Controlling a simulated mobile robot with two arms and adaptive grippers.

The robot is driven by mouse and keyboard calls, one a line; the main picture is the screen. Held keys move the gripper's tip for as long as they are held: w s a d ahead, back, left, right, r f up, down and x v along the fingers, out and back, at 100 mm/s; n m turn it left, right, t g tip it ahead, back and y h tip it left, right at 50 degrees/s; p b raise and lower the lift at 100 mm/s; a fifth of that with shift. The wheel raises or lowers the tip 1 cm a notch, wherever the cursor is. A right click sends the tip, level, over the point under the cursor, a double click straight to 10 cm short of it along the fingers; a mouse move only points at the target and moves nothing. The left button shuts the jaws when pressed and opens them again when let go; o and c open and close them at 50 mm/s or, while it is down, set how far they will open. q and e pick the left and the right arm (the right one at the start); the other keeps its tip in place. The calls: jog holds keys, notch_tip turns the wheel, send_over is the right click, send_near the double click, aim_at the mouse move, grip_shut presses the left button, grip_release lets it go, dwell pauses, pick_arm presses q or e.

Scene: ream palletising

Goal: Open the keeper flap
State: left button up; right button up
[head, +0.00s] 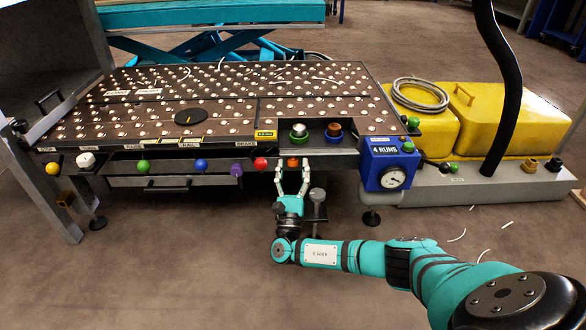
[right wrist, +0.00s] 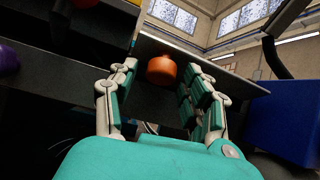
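My right gripper (head: 292,170) reaches up to the table's front edge from below, in the middle of the head view. Its fingers are apart. An orange knob (head: 293,162) lies between the fingertips; it shows larger in the right wrist view (right wrist: 162,69), with a visible gap to the fingers on both sides. The knob sits in front of a dark grey panel (right wrist: 215,75). I cannot tell for sure which part is the keeper flap. My left gripper is not in view.
The table top (head: 215,88) is studded with balls. A red knob (head: 260,163) is close left of the gripper, and a purple one (head: 237,170) is farther left. A blue gauge box (head: 388,163) is close right. A post (head: 317,205) stands beside the gripper.

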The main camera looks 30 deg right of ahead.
jog(key=v, duration=1.2)
jog(key=shift+r, duration=0.1)
dwell(0.4)
